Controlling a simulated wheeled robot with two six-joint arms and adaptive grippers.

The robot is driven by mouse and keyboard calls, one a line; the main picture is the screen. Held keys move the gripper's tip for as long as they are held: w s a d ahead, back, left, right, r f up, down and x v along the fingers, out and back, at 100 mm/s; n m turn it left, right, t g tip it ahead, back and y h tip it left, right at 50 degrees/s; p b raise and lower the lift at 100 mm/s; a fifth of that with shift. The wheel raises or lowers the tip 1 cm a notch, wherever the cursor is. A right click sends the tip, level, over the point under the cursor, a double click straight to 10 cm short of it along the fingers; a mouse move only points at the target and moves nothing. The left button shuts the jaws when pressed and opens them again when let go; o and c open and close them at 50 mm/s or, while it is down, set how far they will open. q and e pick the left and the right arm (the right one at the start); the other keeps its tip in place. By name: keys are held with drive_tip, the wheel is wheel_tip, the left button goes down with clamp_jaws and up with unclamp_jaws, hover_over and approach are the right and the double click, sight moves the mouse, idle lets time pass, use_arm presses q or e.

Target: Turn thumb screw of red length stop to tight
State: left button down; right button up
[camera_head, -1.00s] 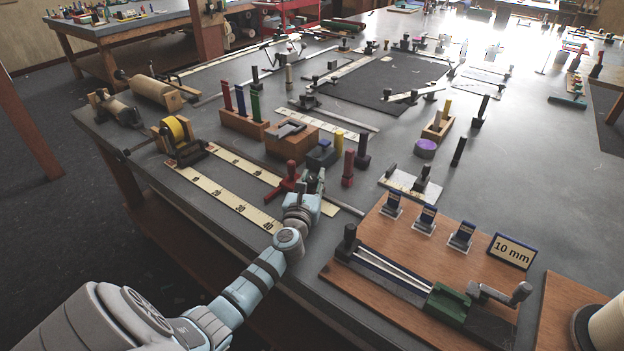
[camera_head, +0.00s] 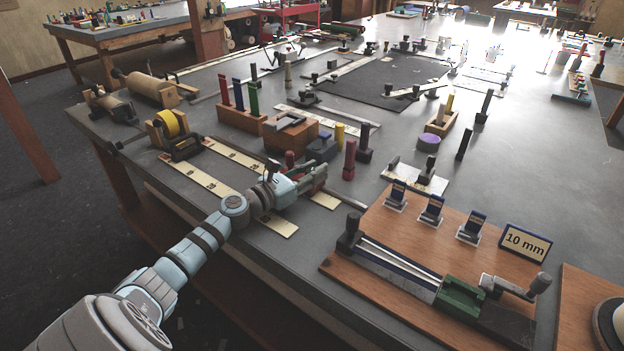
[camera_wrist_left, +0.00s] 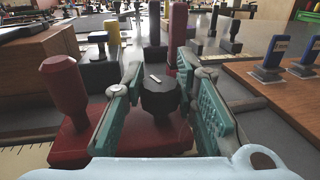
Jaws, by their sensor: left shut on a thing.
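The red length stop (camera_wrist_left: 130,140) shows in the left wrist view as a dark red base with an upright red handle (camera_wrist_left: 65,85) at its left. Its black thumb screw (camera_wrist_left: 160,97) stands on the base, with a short white mark on top lying aslant. My left gripper (camera_wrist_left: 162,92) has its teal fingers on either side of the thumb screw and is shut on it. In the head view my left gripper (camera_head: 303,181) hides most of the red stop; the red handle top (camera_head: 290,159) shows behind it. My right gripper is not in view.
Scale strips (camera_head: 215,182) lie left of the gripper. A brown board (camera_head: 400,225) with a green-ended fixture lies to the right.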

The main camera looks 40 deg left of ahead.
use_arm(q)
drive_tip(key=shift+h, duration=0.3)
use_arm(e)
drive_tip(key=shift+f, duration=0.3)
use_arm(q)
drive_tip(key=c, duration=1.2)
unclamp_jaws()
drive_tip(key=shift+c, duration=0.2)
wheel_tip(320, 180, up, 10)
drive_tip(key=shift+r, duration=0.1)
